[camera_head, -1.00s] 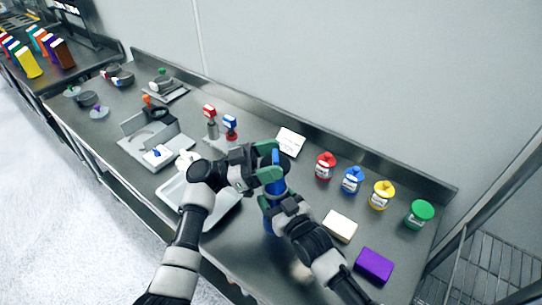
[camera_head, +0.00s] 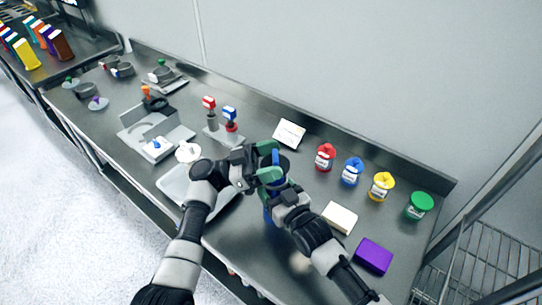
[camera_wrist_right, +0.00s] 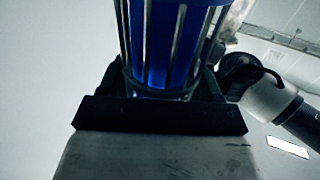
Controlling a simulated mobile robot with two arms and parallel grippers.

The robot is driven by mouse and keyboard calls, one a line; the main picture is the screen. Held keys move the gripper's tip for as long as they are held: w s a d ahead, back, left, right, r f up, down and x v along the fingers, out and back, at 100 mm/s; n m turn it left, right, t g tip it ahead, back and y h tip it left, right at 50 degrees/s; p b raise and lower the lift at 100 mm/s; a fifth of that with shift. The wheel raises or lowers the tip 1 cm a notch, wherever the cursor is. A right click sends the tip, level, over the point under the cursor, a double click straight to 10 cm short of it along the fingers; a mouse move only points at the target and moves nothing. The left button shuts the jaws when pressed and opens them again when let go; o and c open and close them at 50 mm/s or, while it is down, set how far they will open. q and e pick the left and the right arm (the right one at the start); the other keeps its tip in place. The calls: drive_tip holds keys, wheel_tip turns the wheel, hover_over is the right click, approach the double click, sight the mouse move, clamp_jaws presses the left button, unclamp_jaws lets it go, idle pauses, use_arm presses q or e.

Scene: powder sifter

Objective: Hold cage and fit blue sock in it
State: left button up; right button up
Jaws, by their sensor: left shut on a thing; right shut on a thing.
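The blue sock (camera_wrist_right: 170,45) shows behind the thin metal bars of the cage (camera_wrist_right: 147,55) in the right wrist view, so at least part of it is inside. In the head view a bit of blue shows at my left gripper (camera_head: 270,166), which is shut on the sock's upper end. My right gripper (camera_head: 276,194) is just below, shut on the cage, with its fingers on both sides of the bars. Arms and grippers hide most of both things, so I cannot tell how deep the sock sits.
A white tray (camera_head: 172,183) lies under my left arm. Red (camera_head: 325,157), blue (camera_head: 352,170), yellow (camera_head: 381,186) and green (camera_head: 419,205) lidded jars stand along the back right. A cream block (camera_head: 340,217) and a purple block (camera_head: 374,256) lie near my right arm.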

use_arm(q)
drive_tip(key=shift+f, duration=1.35)
drive_tip(key=shift+f, duration=0.1)
drive_tip(key=shift+f, duration=0.3)
drive_tip(key=o, duration=1)
drive_tip(key=v, duration=0.7)
drive_tip(key=shift+a+f, duration=0.1)
drive_tip(key=shift+a, duration=0.15)
